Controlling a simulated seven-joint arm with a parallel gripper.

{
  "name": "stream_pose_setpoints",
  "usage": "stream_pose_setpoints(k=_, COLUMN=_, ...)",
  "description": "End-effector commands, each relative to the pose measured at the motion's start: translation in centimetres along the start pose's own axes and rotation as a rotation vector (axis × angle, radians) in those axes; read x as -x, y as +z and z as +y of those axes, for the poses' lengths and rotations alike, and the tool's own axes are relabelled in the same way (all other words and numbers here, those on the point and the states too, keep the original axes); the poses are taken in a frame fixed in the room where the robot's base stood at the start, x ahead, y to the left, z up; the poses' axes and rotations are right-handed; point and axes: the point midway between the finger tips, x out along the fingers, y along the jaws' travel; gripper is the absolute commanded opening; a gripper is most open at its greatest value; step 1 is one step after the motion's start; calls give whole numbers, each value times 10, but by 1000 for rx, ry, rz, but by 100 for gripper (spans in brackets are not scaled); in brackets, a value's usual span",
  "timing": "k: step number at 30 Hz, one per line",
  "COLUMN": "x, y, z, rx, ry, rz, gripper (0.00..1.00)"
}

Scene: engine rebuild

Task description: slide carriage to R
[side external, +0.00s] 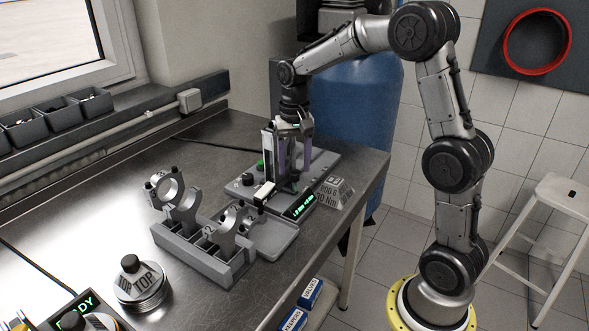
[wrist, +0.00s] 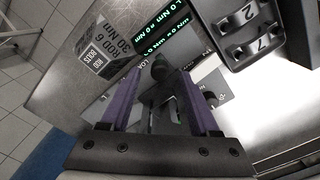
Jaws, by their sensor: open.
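The test fixture (side external: 322,163) is a grey plate with a lit display (side external: 301,204) on its near edge. The display also shows in the wrist view (wrist: 172,30). My gripper (side external: 293,170) points down over the fixture with purple fingers apart. In the wrist view my gripper (wrist: 145,76) is open, and a black round knob (wrist: 160,68) stands between and just beyond the fingertips. I cannot tell whether this knob belongs to the carriage, or whether the fingers touch it. Partly hidden labels, "LOA" and an "L", lie near the left finger. The R mark is not readable.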

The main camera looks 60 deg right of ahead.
Motion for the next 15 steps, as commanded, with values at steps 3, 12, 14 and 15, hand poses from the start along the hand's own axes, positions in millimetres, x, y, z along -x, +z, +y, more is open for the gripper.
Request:
stream_pose_setpoints(k=3, x=-12, y=0, z=0, rx=0, ry=1, rz=-2, gripper=62)
stream_pose_setpoints(k=12, x=-19, y=0, z=0, rx=0, ry=0, rz=0, gripper=62)
stream_pose_setpoints(k=14, x=-19, y=0, z=0, rx=0, ry=0, rz=0, gripper=62)
stream_pose_setpoints(k=15, x=-19, y=0, z=0, rx=0, ry=0, rz=0, gripper=62)
